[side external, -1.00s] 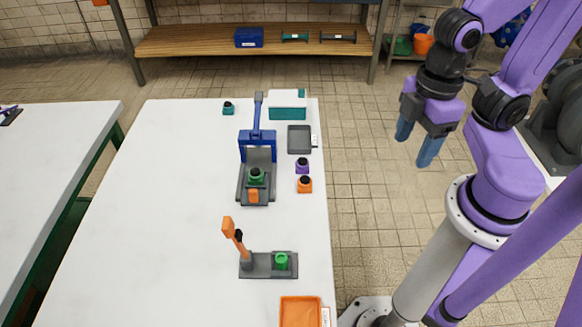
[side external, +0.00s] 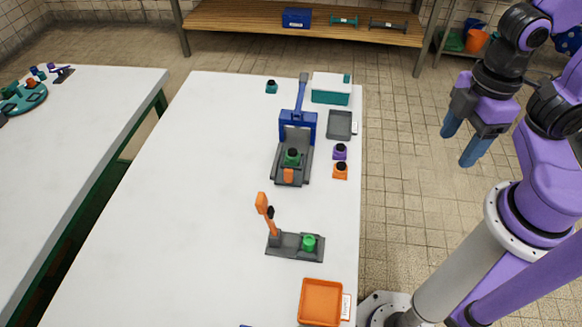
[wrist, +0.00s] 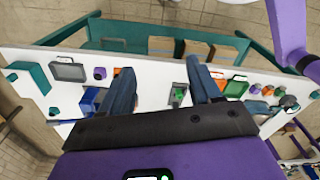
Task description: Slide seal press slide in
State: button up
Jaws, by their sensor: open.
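The seal press stands on the white table in the side view, with a blue frame (side external: 297,122), a raised blue lever (side external: 301,92) and a dark grey base (side external: 278,172). A slide with an orange front block (side external: 289,175) sits at the press's near end. A green piece with a black top (side external: 292,157) stands just behind that block, in front of the frame. My gripper (side external: 459,148) is open and empty, in the air well right of the table and press. In the wrist view my open gripper (wrist: 162,72) has its blue fingers spread; a blue part (wrist: 89,102) lies partly behind the left finger.
A grey fixture (side external: 283,243) with an orange lever and green cup stands nearer. An orange tray (side external: 320,302) is at the near right edge. Purple (side external: 340,152) and orange (side external: 340,171) pieces, a grey tray (side external: 340,125) and a teal-white box (side external: 331,88) line the right side. The table's left is clear.

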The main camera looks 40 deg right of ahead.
dwell(0.3)
jog(key=shift+c, duration=1.3)
jog(key=n, duration=1.4)
send_over(289, 170)
notch_tip(289, 170, down, 5)
notch_tip(289, 170, down, 16)
jog(key=shift+a+f, duration=0.1)
jog(key=shift+f, duration=0.05)
grip_shut()
